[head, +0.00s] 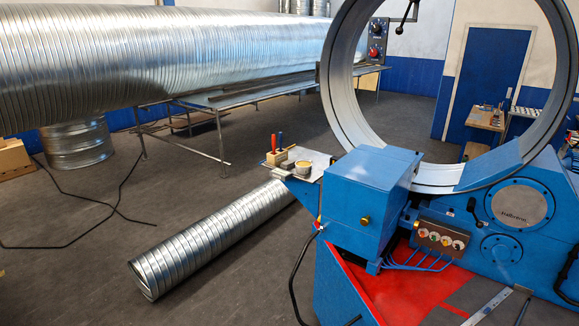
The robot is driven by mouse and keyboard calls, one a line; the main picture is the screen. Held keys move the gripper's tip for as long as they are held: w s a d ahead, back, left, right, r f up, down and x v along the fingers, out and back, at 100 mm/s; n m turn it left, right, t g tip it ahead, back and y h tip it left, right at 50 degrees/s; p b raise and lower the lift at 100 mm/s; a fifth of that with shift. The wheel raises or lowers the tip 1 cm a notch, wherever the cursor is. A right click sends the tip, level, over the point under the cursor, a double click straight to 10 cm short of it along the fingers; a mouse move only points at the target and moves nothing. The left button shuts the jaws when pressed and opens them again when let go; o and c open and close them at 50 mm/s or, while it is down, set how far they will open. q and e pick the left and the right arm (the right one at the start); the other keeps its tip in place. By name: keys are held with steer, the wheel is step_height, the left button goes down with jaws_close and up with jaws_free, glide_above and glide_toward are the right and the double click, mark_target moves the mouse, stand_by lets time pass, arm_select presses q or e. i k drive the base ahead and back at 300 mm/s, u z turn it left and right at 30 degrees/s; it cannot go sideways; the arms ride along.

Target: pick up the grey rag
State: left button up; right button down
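I cannot make out the grey rag for certain. A small metal tray (318,159) juts out from the left side of the blue machine. On it are a wooden block with red and blue handled tools (276,152), a small round tin (304,167) and a small greyish lump (287,165). The lump is too small to tell whether it is cloth. Neither of my grippers shows in the head view.
The blue machine (370,190) with a large steel ring (345,105) fills the right side. A loose spiral duct (205,243) lies on the floor left of it. A big duct (170,55) rests on a metal stand behind. A black cable (92,228) crosses the left floor.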

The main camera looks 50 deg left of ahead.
mark_target(288, 164)
steer(key=u, duration=1.2)
steer(key=k, duration=0.3)
steer(key=u, duration=1)
steer(key=k, duration=1.05)
steer(key=u, duration=0.75)
steer(key=i, duration=3.5)
steer(key=z, duration=0.5)
steer(key=i, duration=1.5)
steer(key=z, duration=0.6)
